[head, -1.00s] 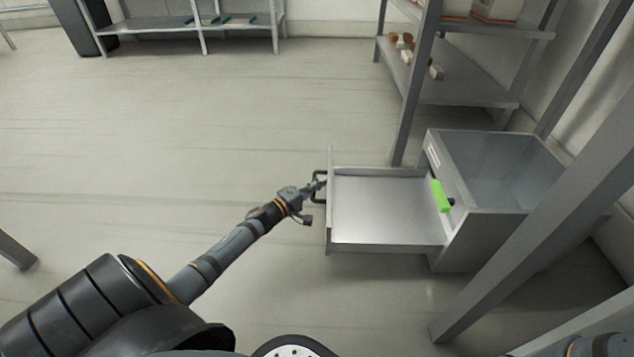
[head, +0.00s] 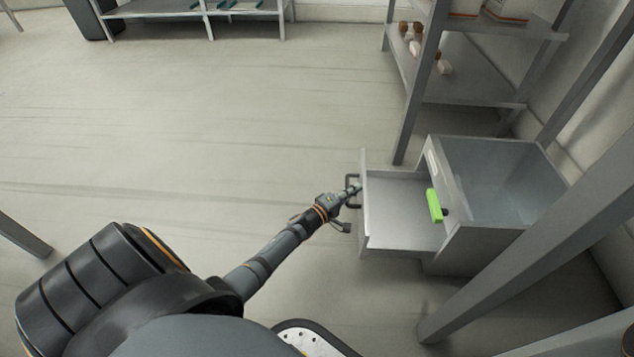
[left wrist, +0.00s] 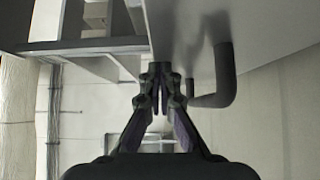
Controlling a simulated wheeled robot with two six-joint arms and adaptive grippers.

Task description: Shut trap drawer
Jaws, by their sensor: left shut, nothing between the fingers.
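The trap drawer (head: 400,205) is a grey metal tray, partly pulled out to the left of its open-topped grey cabinet (head: 500,185). Its front panel carries a dark bar handle (head: 352,190), which also shows large in the left wrist view (left wrist: 228,75). My left gripper (head: 352,189) is at the drawer front beside the handle. In the left wrist view its fingers (left wrist: 158,75) are together with nothing between them, close to the panel. Whether the fingertips touch the panel is hard to tell. A bright green piece (head: 434,205) with a dark knob sits at the cabinet's front edge. My right gripper is not seen.
A grey shelf rack (head: 470,75) with small brown and white items stands behind the cabinet. A slanting grey post (head: 500,255) stands in front of the cabinet. The floor (head: 200,130) on the left is clear. A low bench (head: 195,12) stands at the far back.

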